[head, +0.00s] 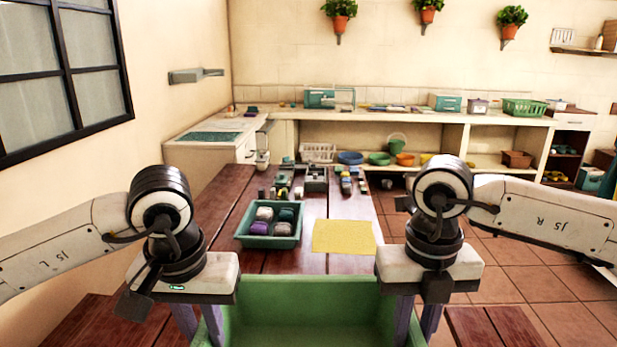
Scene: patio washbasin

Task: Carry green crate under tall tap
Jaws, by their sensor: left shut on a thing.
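The green crate (305,308) is at the bottom centre, close in front of me, its near part cut off by the frame edge. My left gripper (200,328) is at the crate's left side and shut on it. My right gripper (417,322) is at the crate's right side, its fingers pointing down; its tips are cut off, so its grip does not show. I cannot make out a tall tap for certain; a grey fixture (195,75) juts from the left wall above a counter (213,139).
A wooden table (293,260) stretches ahead. It bears a green tray (268,241) with several dark and pale items, a yellow cloth (344,237) and small clutter at its far end. A long counter (390,115) lines the back wall. Tiled floor (510,265) is open at right.

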